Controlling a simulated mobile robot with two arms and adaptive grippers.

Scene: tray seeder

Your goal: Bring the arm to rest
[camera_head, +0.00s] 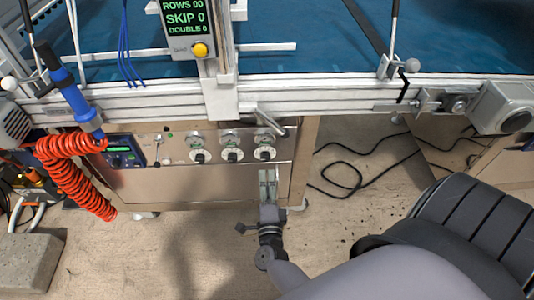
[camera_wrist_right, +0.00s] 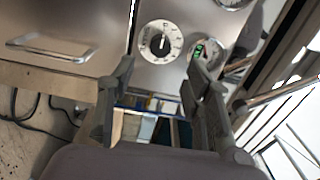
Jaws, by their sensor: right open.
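My right gripper (camera_head: 268,182) is in front of the metal control panel (camera_head: 165,185), below the rightmost of its three dials (camera_head: 265,154). Its fingers are apart with nothing between them. In the right wrist view the open right gripper (camera_wrist_right: 160,80) shows its two fingers spread, with a round dial (camera_wrist_right: 160,42) beyond them. I cannot tell whether a fingertip touches the panel. My left gripper is not in view.
A blue-handled tool (camera_head: 68,88) with a red coiled hose (camera_head: 75,175) hangs at left. A display (camera_head: 186,25) reads ROWS 00, SKIP 0, DOUBLE 0. An aluminium rail (camera_head: 310,97) crosses above the panel. Black cable (camera_head: 345,165) lies on the floor; a concrete block (camera_head: 28,262) stands lower left.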

